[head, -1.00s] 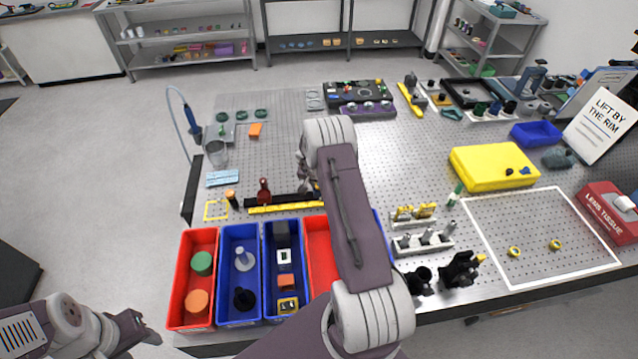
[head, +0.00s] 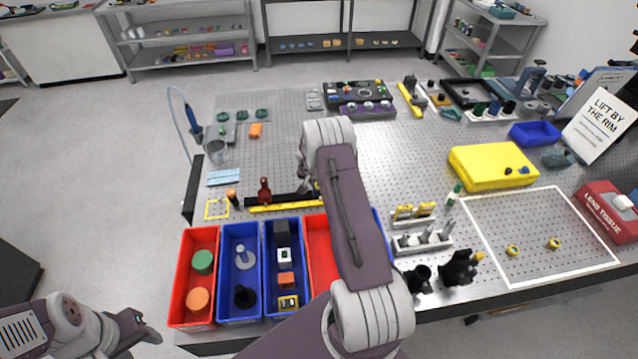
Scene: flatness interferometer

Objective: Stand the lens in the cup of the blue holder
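My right arm reaches over the middle of the bench. Its gripper (head: 307,183) is low over the black rail and mostly hidden behind my own forearm, so its fingers cannot be made out. I cannot pick out the lens or the blue holder; either may be behind my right arm. A small bit of blue shows beside the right gripper, too small to identify. My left gripper (head: 140,328) is at the lower left, off the bench's front left corner and away from the objects. Its finger opening is unclear.
Red and blue bins (head: 240,230) line the front left edge. A black rail (head: 288,199) and yellow ruler (head: 285,207) lie behind them. A yellow case (head: 493,166) and white-outlined area (head: 480,240) are right. The perforated surface at back left is partly clear.

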